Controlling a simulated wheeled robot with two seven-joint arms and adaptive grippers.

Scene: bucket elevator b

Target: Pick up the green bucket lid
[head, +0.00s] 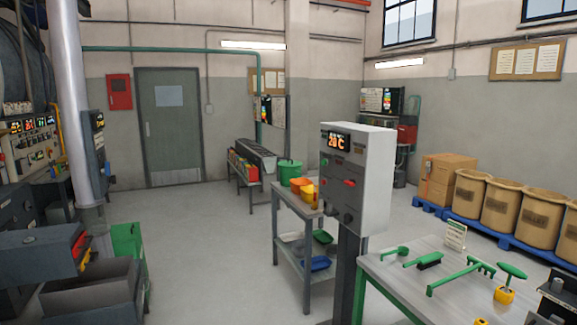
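A green bucket (290,171) stands upright at the back of a grey two-shelf cart in the middle of the room. Its top looks green, but it is too small to tell whether a separate lid lies on it. A flat green piece (322,237) lies on the cart's lower shelf; I cannot tell whether it is a lid or a tray. Neither of my grippers shows in the head view.
A grey control post (357,180) with a lit display stands in front of the cart. Orange and yellow scoops (306,190) sit beside the bucket. A table (408,283) with green tools is at front right. Floor (205,245) left of the cart is clear.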

